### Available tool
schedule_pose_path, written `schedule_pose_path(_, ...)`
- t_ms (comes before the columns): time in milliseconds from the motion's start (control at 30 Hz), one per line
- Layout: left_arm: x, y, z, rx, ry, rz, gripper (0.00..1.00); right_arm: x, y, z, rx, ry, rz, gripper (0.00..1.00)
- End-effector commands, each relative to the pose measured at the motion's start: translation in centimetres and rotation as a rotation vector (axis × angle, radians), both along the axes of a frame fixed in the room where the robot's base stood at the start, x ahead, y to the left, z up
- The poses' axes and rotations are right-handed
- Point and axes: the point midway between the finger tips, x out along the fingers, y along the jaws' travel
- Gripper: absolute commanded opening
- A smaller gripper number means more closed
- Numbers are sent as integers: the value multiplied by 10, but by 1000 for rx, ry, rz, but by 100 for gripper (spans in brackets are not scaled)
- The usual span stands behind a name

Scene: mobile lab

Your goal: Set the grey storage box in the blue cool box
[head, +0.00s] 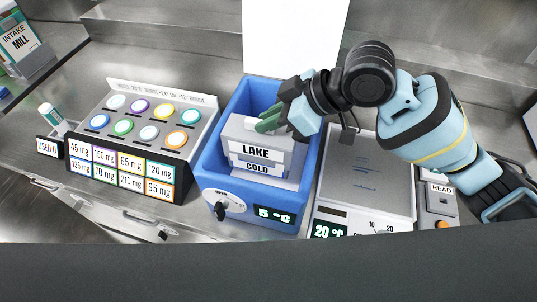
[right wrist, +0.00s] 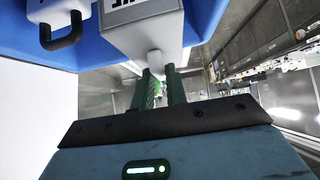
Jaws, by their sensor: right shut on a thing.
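The grey storage box (head: 240,137), labelled LAKE and COLD, is inside the blue cool box (head: 207,166), between its walls. The cool box is open at the top, with a dial and a 5 °C display on its front. My right gripper (head: 268,122) is over the storage box with its green fingers at the box's top. In the right wrist view, the fingers (right wrist: 161,88) are closed about a small pale knob on the storage box (right wrist: 145,30). Whether the box rests on the cool box's floor is hidden. My left gripper is not in view.
A rack with coloured round caps (head: 150,118) and dose labels stands left of the cool box. A scale-like device (head: 365,185) with a 20 °C display stands close on the right. A white panel (head: 295,40) rises behind. A small vial (head: 52,116) is at far left.

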Motion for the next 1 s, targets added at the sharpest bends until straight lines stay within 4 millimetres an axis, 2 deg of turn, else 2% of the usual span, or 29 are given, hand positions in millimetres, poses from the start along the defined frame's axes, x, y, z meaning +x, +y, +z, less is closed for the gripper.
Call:
schedule_pose_path(167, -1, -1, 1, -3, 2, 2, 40, 0, 0, 0, 2, -4, -1, 0)
schedule_pose_path(267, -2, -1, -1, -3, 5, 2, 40, 0, 0, -10, 1, -2, -1, 0)
schedule_pose_path(533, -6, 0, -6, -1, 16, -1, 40, 0, 0, -55, 2, -1, -1, 0)
schedule_pose_path(800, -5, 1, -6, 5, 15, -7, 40, 0, 0, -63, 3, -5, -1, 0)
schedule_pose_path(1000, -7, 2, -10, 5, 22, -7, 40, 0, 0, -89, 2, -1, -2, 0)
